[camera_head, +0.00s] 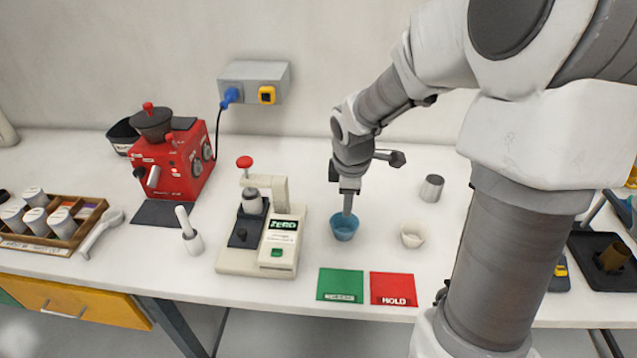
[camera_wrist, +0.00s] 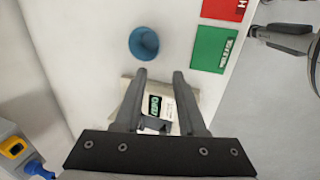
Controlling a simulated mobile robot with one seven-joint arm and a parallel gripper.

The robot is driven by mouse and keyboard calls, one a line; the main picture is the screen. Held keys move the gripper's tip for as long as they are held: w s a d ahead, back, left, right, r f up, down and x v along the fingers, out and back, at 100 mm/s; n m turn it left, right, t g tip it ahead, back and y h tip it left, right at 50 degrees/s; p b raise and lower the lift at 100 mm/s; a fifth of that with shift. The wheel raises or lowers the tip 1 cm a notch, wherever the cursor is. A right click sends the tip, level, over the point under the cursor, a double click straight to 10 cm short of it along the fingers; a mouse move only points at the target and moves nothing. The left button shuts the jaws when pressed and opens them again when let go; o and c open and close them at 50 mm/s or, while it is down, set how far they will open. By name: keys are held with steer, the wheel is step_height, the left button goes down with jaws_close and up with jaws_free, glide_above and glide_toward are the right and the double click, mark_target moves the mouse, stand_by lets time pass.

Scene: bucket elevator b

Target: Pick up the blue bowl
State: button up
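The blue bowl (camera_head: 343,232) stands upright on the white table, right of the cream ZERO device (camera_head: 262,240) and behind the green card (camera_head: 341,285). It also shows in the wrist view (camera_wrist: 144,43), beyond the fingertips and mostly in line with the left finger. My gripper (camera_head: 347,208) points down over the bowl in the head view. In the wrist view my gripper (camera_wrist: 159,73) is open, with nothing between the fingers. Whether a finger touches the bowl or hangs above it, I cannot tell.
A white cup (camera_head: 412,236) stands close to the right of the bowl, and a metal cup (camera_head: 432,188) behind it. The red HOLD card (camera_head: 393,289) lies in front. A red machine (camera_head: 172,160) stands at the left. Table behind the bowl is mostly clear.

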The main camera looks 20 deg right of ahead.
steer(key=b, duration=0.3)
glide_toward(343, 233)
steer(key=x, duration=0.5)
steer(key=shift+s+d, duration=0.1)
steer(key=shift+d, duration=0.05)
steer(key=shift+b+x, duration=0.8)
steer(key=shift+x, duration=2.25)
steer(key=shift+r, duration=0.1)
jaws_close()
